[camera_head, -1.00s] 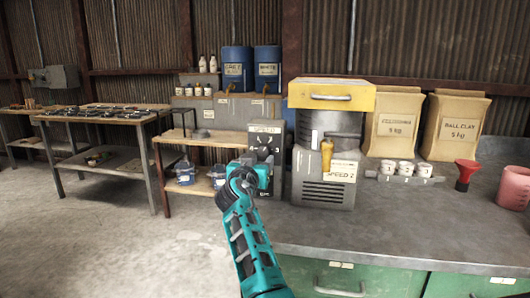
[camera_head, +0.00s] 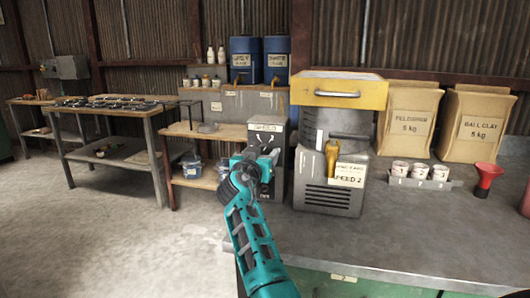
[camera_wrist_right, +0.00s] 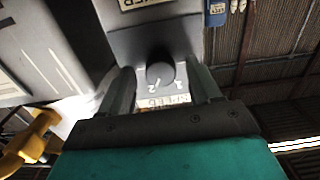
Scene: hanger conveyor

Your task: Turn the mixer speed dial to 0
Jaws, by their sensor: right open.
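The grey control box (camera_head: 281,180) with a white SPEED label (camera_head: 266,127) stands left of the mixer. My right gripper (camera_head: 267,157) is in front of its face and hides most of the dial in the head view. In the right wrist view the black round dial (camera_wrist_right: 160,75) lies between the two open fingers of my right gripper (camera_wrist_right: 161,80). Whether the fingers touch it, I cannot tell. Small numerals stand beside the dial, and the label appears upside down there. The grey mixer (camera_head: 325,185) has a yellow top and a SPEED 2 tag (camera_head: 349,203). My left gripper is out of view.
A yellow handle (camera_head: 332,152) sticks out at the mixer's front. A wooden shelf (camera_head: 190,183) with tubs is to the left.

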